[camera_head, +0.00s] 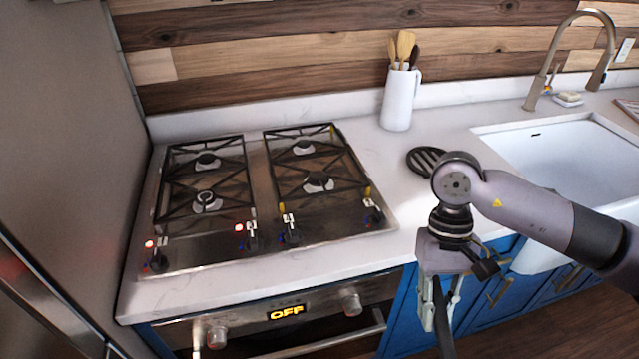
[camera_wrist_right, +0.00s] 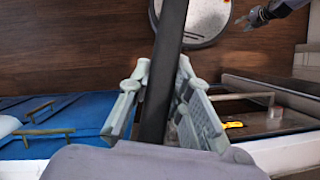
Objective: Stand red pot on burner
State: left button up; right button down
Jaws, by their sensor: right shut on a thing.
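The stove (camera_head: 262,195) has several burners under black grates, such as the front left burner (camera_head: 207,201) and the front right burner (camera_head: 318,182). No pot stands on them. My right gripper (camera_head: 440,318) is in front of the counter, to the right of the oven, pointing down. It is shut on a long dark handle (camera_head: 444,345), which runs between its fingers in the right wrist view (camera_wrist_right: 168,75). No red pot body is recognisable; the handle runs out of both views. Part of my left gripper (camera_wrist_right: 257,15) seems to show at the top right of the wrist view.
A white jug of wooden utensils (camera_head: 400,98) stands behind the stove's right side. A black slotted trivet (camera_head: 424,160) lies near the sink (camera_head: 570,150). Red lights glow by two left knobs. The oven display (camera_head: 287,312) reads OFF. Counter right of the stove is partly free.

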dwell(0.4)
jog(key=shift+w+a+r, duration=0.1)
jog(key=shift+w+a, duration=0.05)
jog(key=shift+w, duration=0.1)
jog(key=w+a+r+m+t+y+p, duration=0.1)
jog(key=w+a+r+m+t+p, duration=0.15)
jog(key=w+m, duration=0.65)
jog(key=w+a+r+m+t+y+p, duration=0.1)
jog(key=w+a+r+m+t+p, duration=0.2)
jog(key=w+m, duration=0.65)
jog(key=w+a+r+m+t+y+p, duration=0.1)
jog(key=w+a+r+m+t, duration=0.2)
jog(key=w+m, duration=0.65)
jog(key=shift+s+d+f+b, duration=0.2)
jog(key=shift+f+b, duration=0.1)
jog(key=shift+f, duration=0.45)
jog(key=shift+s+d+f+b, duration=0.1)
jog(key=shift+d+f+b, duration=0.15)
jog(key=shift+f, duration=0.5)
jog(key=shift+s+d+f+b, duration=0.1)
jog(key=shift+d+f+b, duration=0.15)
jog(key=shift+f, duration=0.5)
